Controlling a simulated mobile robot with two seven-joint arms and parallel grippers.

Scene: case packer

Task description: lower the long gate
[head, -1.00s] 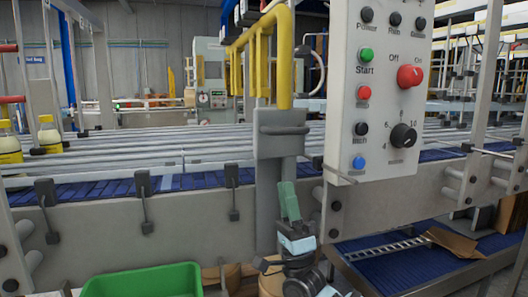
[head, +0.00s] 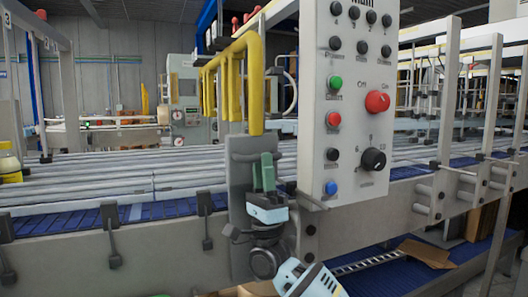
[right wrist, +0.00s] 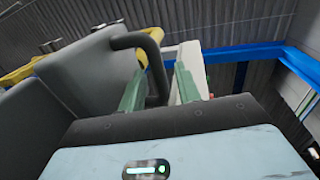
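The yellow gate (head: 253,85), a row of bars hanging from a top rail, stands raised above the conveyor beside the control panel. Its near yellow post runs down to a grey plate (head: 240,145) on the conveyor's side. My right gripper (head: 264,172) is upright in front of this plate and hides part of it. In the right wrist view, its green fingers (right wrist: 160,75) are apart, with a dark bent handle (right wrist: 136,40) on the plate running between them. I cannot tell whether either finger touches the handle. The yellow gate also shows there (right wrist: 85,55). My left gripper is out of view.
The white control panel (head: 345,100), with buttons and knobs, hangs close to the right of my right gripper. The conveyor's grey side rail (head: 150,240) runs across in front. A lower blue belt (head: 400,265) holds cardboard.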

